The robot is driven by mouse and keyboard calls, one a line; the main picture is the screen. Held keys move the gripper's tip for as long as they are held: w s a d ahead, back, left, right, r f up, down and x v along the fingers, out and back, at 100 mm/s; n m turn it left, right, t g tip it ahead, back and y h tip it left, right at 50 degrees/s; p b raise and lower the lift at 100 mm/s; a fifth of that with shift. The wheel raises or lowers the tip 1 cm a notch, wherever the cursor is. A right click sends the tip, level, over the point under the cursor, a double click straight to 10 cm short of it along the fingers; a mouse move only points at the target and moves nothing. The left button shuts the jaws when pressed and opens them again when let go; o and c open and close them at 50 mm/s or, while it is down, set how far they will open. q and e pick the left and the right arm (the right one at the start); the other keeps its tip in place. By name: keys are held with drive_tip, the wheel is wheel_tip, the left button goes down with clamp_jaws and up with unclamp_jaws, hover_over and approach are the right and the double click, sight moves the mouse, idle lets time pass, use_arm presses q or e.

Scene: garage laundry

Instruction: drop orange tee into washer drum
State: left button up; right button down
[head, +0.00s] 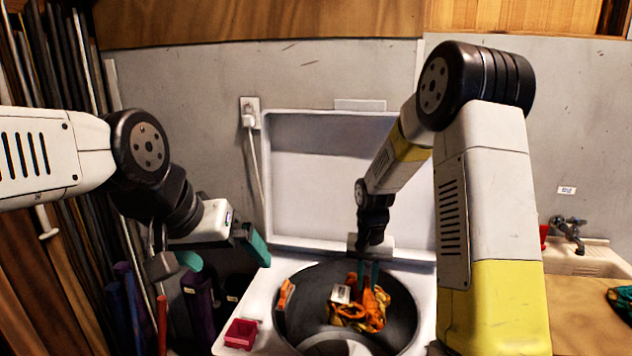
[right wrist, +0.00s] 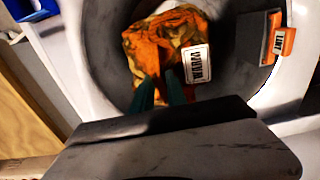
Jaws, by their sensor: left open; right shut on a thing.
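The orange tee (head: 362,312) is a crumpled orange and dark cloth with a white label, inside the round opening of the washer drum (head: 310,316). My right gripper (head: 368,274) reaches down over the drum and is shut on the tee. In the right wrist view the green fingertips (right wrist: 162,90) press into the tee (right wrist: 185,28), whose white label faces up. The dark drum wall (right wrist: 104,45) surrounds it; whether the cloth touches the drum floor I cannot tell. My left gripper (head: 222,258) is open and empty, left of the washer.
The washer's raised lid (head: 340,150) stands behind the opening. An orange labelled clip (head: 285,294) is on the drum's left rim. Poles and tubes (head: 125,300) crowd the left. A sink (head: 585,262) is at right.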

drive_tip(key=c, duration=1.3)
unclamp_jaws()
drive_tip(key=shift+o, duration=0.2)
drive_tip(key=shift+r, duration=3.9)
drive_tip(key=shift+r, duration=0.1)
drive_tip(key=s+r+n+t+y, duration=0.1)
drive_tip(key=s+r+t, duration=0.2)
drive_tip(key=s+r, duration=0.4)
drive_tip(key=s+d+r+n+t+y, duration=0.1)
drive_tip(key=s+r, duration=0.6)
drive_tip(key=s, duration=0.8)
drive_tip(key=shift+r+n+t, duration=0.3)
drive_tip(key=shift+n+t, duration=0.2)
drive_tip(key=shift+t, duration=0.6)
